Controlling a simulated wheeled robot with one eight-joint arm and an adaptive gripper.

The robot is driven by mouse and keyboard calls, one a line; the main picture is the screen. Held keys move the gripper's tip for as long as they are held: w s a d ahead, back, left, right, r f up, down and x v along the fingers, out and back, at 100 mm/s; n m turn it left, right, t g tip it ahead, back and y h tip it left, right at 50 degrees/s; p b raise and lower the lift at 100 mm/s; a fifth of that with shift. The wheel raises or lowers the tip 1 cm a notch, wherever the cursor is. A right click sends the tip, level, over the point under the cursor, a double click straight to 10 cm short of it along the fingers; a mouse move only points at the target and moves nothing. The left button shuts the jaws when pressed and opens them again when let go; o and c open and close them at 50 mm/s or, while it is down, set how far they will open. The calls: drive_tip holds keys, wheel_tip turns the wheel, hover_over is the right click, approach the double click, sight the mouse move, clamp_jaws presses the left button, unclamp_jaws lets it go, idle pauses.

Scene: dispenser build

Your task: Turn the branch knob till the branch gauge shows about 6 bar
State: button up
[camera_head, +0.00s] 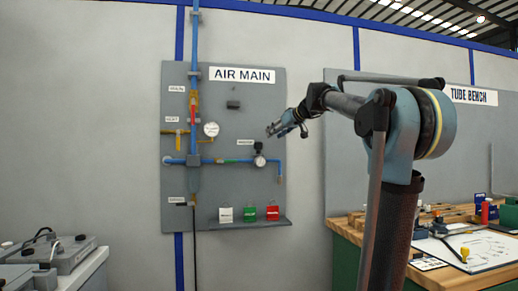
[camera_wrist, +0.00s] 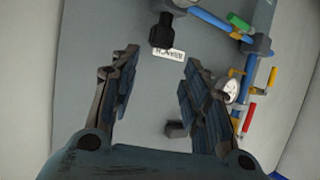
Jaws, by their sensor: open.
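The black branch knob (camera_head: 258,146) sits on the blue branch pipe at the right of the grey AIR MAIN panel, just right of its small label. The branch gauge (camera_head: 260,160) is a small round dial directly below the knob; its reading is too small to tell. In the wrist view the knob (camera_wrist: 162,30) is beyond the fingertips, near the top, beside the upside-down BRANCH label (camera_wrist: 168,53). My gripper (camera_head: 272,129) is open and empty, apart from the knob and above it in the head view. Its spread fingers (camera_wrist: 161,62) frame bare panel.
A larger white gauge (camera_head: 211,129) is left of the knob. A red handle (camera_head: 193,108) and yellow handle (camera_head: 178,132) are on the pipes. A dark block (camera_head: 233,104) sticks out higher up. White, green and red items stand on the panel's shelf (camera_head: 250,224).

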sight(258, 144)
drive_tip(key=x, duration=1.4)
drive_tip(key=shift+w+f, duration=0.2)
drive_tip(key=c, duration=0.8)
